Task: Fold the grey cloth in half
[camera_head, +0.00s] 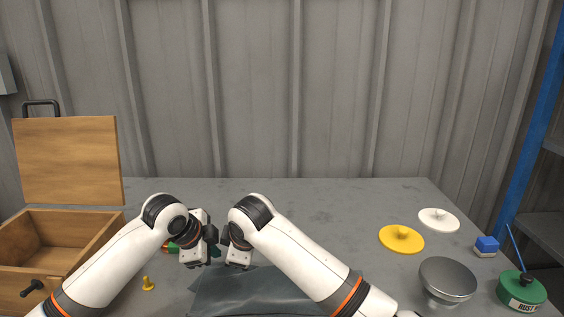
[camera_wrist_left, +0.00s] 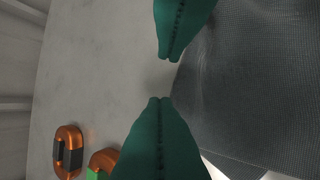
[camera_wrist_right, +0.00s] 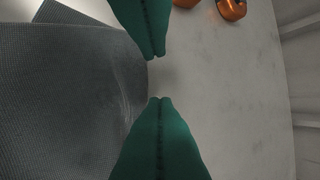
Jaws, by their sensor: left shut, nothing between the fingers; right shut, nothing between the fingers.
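The grey cloth (camera_head: 250,290) lies on the table at the front middle, partly hidden by my right forearm. In the left wrist view the cloth (camera_wrist_left: 260,70) fills the right side; in the right wrist view it (camera_wrist_right: 95,100) fills the left, with a diagonal line across it. I cannot tell whether that line is a fold. My left gripper (camera_wrist_left: 165,79) is shut and empty beside the cloth's edge. My right gripper (camera_wrist_right: 157,78) is shut and empty, also by the cloth's edge. In the head view the two grippers are close together near the cloth's far edge.
An open wooden box (camera_head: 65,228) stands at the left. A yellow peg (camera_head: 148,284) and orange parts (camera_wrist_left: 68,150) lie near the left gripper.

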